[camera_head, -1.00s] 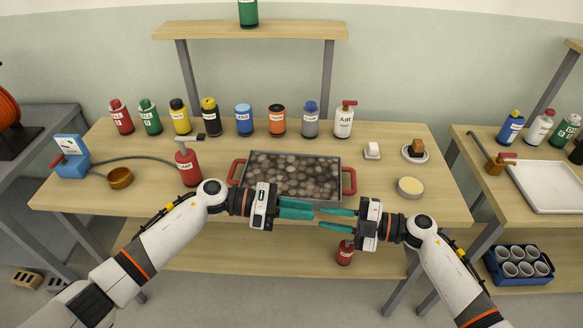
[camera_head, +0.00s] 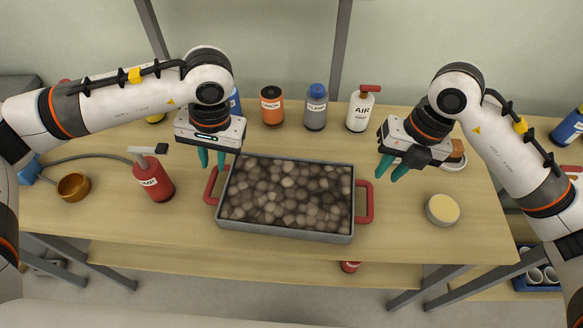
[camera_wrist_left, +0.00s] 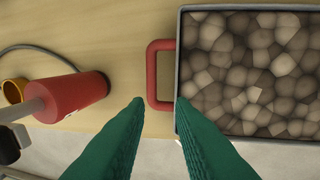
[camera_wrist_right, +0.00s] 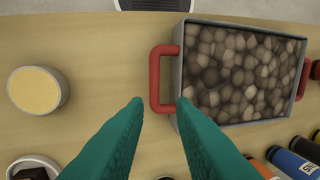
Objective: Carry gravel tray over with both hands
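The gravel tray (camera_head: 286,231) is a grey metal pan full of brown-grey stones, resting on the wooden table. It has a red left handle (camera_head: 210,187) and a red right handle (camera_head: 370,202). My left gripper (camera_head: 212,158) is open and empty, pointing down above the left handle; that handle also shows beyond its teal fingers in the left wrist view (camera_wrist_left: 153,75). My right gripper (camera_head: 390,168) is open and empty, above and slightly right of the right handle, which shows between and beyond its fingertips in the right wrist view (camera_wrist_right: 155,78). Neither gripper touches the tray.
A red pump bottle (camera_head: 153,179) stands left of the tray, near a brown bowl (camera_head: 74,186). A round cream-topped tub (camera_head: 442,209) sits to the right. An orange bottle (camera_head: 272,105), a grey bottle (camera_head: 315,107) and a white AIR bottle (camera_head: 361,109) stand behind.

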